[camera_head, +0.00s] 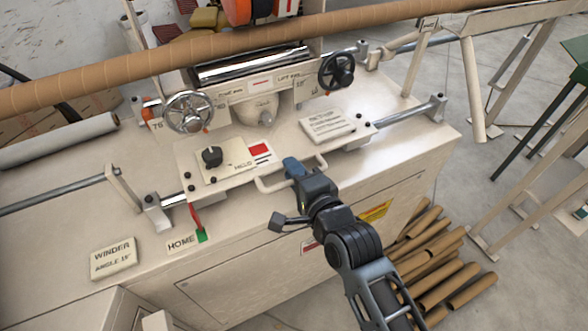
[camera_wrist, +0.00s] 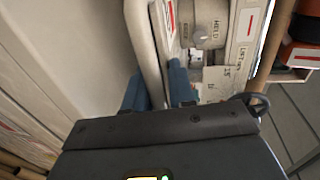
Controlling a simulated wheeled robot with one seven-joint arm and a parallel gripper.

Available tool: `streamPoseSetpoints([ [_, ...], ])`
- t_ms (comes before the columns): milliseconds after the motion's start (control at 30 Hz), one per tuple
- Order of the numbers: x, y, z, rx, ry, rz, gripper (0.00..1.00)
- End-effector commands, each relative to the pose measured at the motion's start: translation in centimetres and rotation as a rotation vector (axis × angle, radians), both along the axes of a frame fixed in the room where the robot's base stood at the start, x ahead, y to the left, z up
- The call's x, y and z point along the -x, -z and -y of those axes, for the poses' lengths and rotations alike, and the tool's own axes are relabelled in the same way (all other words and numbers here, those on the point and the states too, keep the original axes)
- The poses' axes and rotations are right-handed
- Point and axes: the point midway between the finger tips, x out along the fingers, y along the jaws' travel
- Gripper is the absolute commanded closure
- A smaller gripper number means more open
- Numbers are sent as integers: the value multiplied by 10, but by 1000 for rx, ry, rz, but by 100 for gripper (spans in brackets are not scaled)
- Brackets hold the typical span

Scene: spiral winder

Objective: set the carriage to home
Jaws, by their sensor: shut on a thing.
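The carriage (camera_head: 185,158) is a cream plate on the rail, with a black knob (camera_head: 212,156) and a label that seems to read HELD. My gripper (camera_head: 294,168) is shut on the pale handle bar (camera_head: 264,186) at the carriage's front, near the bar's right end. In the wrist view the blue fingers (camera_wrist: 157,90) sit on either side of the handle (camera_wrist: 145,48). A red pointer (camera_head: 195,214) hangs from the carriage's left side. Its lower end is at or just above a green mark (camera_head: 202,236) beside the HOME label (camera_head: 180,244); exact alignment is unclear.
The steel rail (camera_head: 60,193) extends left and right of the carriage. Two handwheels (camera_head: 190,111) (camera_head: 337,70) stand behind it. A long brown tube (camera_head: 200,55) crosses above. A WINDER plate (camera_head: 113,258) lies at front left. Cardboard tubes (camera_head: 440,265) lie on the floor at right.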

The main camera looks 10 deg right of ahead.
Motion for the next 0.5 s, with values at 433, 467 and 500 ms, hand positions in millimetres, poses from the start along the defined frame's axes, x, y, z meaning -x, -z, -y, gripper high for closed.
streamPoseSetpoints([
  [433,2,10,2,4,1,-21,70],
  [467,2,10,2,4,1,-20,67],
  [500,2,9,2,4,1,-19,63],
])
